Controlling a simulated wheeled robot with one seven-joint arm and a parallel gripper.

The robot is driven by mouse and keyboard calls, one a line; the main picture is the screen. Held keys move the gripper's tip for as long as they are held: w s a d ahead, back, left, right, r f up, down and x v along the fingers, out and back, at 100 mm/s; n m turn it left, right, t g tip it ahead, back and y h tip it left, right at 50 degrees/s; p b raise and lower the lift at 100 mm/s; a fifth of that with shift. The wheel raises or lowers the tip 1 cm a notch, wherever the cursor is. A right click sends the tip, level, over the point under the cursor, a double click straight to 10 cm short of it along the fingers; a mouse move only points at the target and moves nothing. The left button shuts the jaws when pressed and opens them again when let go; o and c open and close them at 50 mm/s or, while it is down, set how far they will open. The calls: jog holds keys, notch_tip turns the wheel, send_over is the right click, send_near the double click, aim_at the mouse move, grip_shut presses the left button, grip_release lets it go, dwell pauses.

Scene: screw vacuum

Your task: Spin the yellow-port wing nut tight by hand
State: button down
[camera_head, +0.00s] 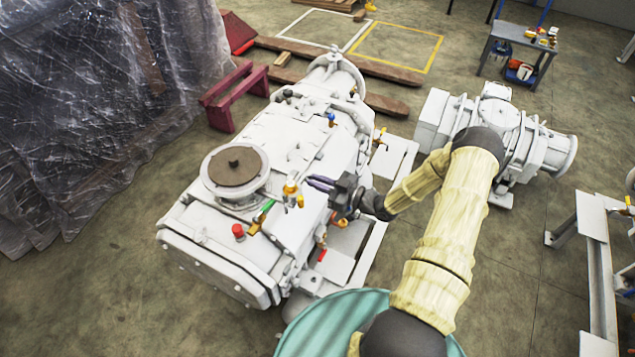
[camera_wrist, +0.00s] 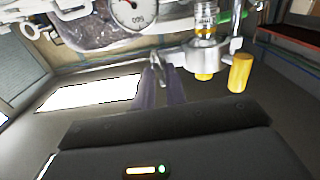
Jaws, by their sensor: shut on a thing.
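My gripper (camera_head: 312,182) reaches in from the right over the large white vacuum pump (camera_head: 285,135). In the wrist view, my gripper's two dark fingers (camera_wrist: 162,78) are nearly together on a small grey metal piece (camera_wrist: 156,62), which looks like the wing nut. Most of it is hidden between the fingertips. Just right of it are a grey fitting (camera_wrist: 180,60), a yellow cap (camera_wrist: 204,77) and a larger yellow cylinder (camera_wrist: 239,72). A clear sight glass with a yellow band (camera_wrist: 206,20) stands above them; it also shows in the head view (camera_head: 291,188).
A pressure gauge (camera_wrist: 132,12) is above the fingers. A round flange with a brown cover (camera_head: 236,166), a red knob (camera_head: 238,230) and a green handle (camera_head: 267,206) are left of my gripper. A second white machine (camera_head: 495,130) stands behind my arm.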

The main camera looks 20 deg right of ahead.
jog(key=shift+f, duration=0.1)
jog(key=m+b, duration=0.2)
jog(key=m, duration=0.1)
jog(key=m+b, duration=0.1)
jog(key=m, duration=0.1)
jog(key=shift+w+d+m+b, duration=0.15)
jog(key=shift+m+b, duration=0.2)
jog(key=shift+m, duration=0.05)
jog(key=m, duration=1.8)
jog(key=shift+d+f+m, duration=0.1)
jog(key=shift+f+m, duration=0.2)
jog(key=c, duration=1.6)
grip_release()
